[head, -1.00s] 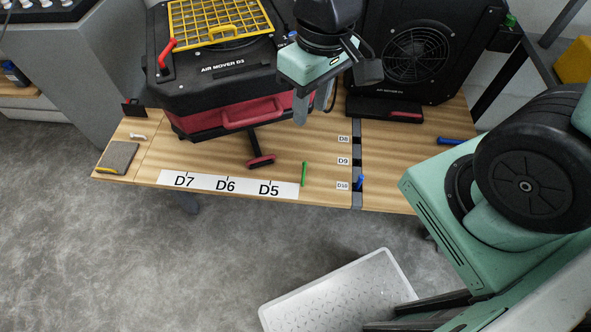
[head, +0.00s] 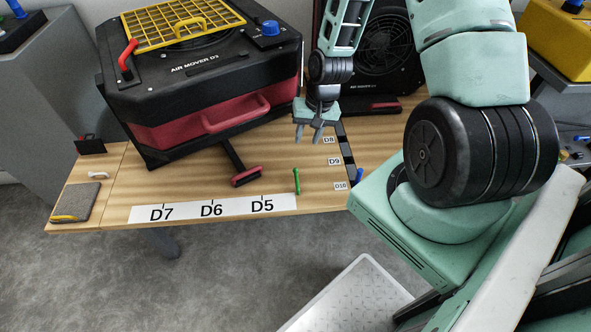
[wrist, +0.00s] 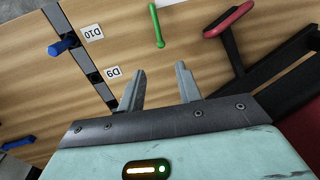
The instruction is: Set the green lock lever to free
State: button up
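The green lock lever (head: 297,181) is a thin green bar at the table's front edge, just right of the D5 label. It also shows at the top of the wrist view (wrist: 156,25), beyond my fingers. My gripper (head: 307,141) points down above the table near the D8 label, behind the lever and apart from it. In the wrist view my gripper (wrist: 160,70) has its two grey fingers spread with nothing between them.
The black and red air mover (head: 200,95) stands left of my gripper, with a red-ended foot lever (head: 246,176) sticking out. A blue lever (head: 357,175) is right of the green one by D10.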

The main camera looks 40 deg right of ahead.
aim_at(296, 172)
jog(key=f, duration=0.4)
jog(key=w+a+f+b, duration=0.1)
jog(key=f, duration=0.4)
jog(key=a+f+b, duration=0.1)
jog(key=f, duration=0.3)
jog(key=shift+w+a+f, duration=0.1)
jog(key=shift+w+f, duration=0.2)
jog(key=shift+f, duration=0.05)
grip_shut()
